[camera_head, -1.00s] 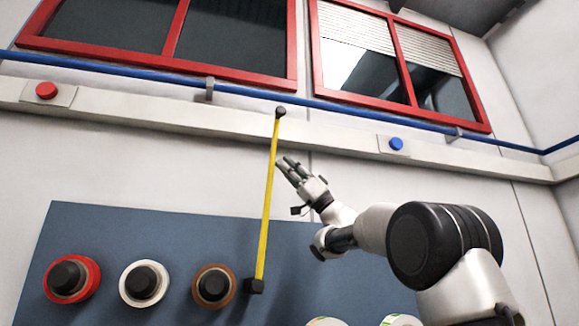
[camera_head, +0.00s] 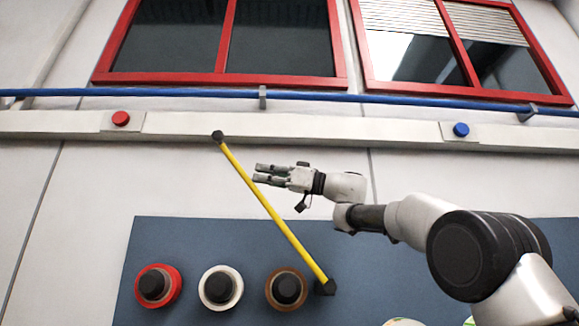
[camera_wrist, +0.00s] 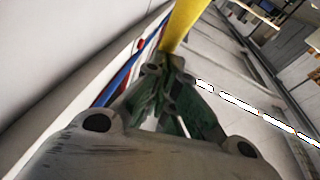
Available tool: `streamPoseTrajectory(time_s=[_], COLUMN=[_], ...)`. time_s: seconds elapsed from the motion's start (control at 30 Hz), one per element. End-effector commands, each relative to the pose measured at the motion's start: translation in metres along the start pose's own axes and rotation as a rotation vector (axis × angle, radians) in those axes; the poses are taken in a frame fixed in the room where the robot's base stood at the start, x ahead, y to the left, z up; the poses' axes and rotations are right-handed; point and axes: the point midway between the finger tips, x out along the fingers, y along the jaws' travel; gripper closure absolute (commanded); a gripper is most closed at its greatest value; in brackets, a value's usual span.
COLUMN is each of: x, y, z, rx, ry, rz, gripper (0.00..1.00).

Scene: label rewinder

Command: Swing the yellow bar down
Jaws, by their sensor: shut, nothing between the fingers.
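In the wrist view the yellow bar (camera_wrist: 182,25) stands just beyond the fingertips (camera_wrist: 167,72). The fingertips are at or very near the bar; I cannot tell whether they touch it.
A blue-grey panel (camera_head: 200,232) holds red (camera_head: 175,290), white (camera_head: 237,288) and brown (camera_head: 303,290) rolls on black hubs, left of the pivot. A ledge above carries a red button (camera_head: 121,118) and a blue button (camera_head: 461,130). The wall left of the bar is clear.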

Motion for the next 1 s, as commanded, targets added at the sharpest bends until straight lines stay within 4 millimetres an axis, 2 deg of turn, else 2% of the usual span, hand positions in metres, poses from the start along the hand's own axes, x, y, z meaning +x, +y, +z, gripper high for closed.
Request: streamPoseTrajectory(time_s=[0.2,0.5,0.8,1.0], x=[0.042,0.086,0.104,0.106], y=[-0.014,-0.030,-0.044,-0.050], z=[0.045,0.126,0.207,0.247], rx=[0.002,-0.043,-0.078,-0.095], ry=[-0.008,-0.294,-0.545,-0.665], rz=[-0.005,-0.044,-0.078,-0.094], gripper=[1.00,1.00,1.00,1.00])
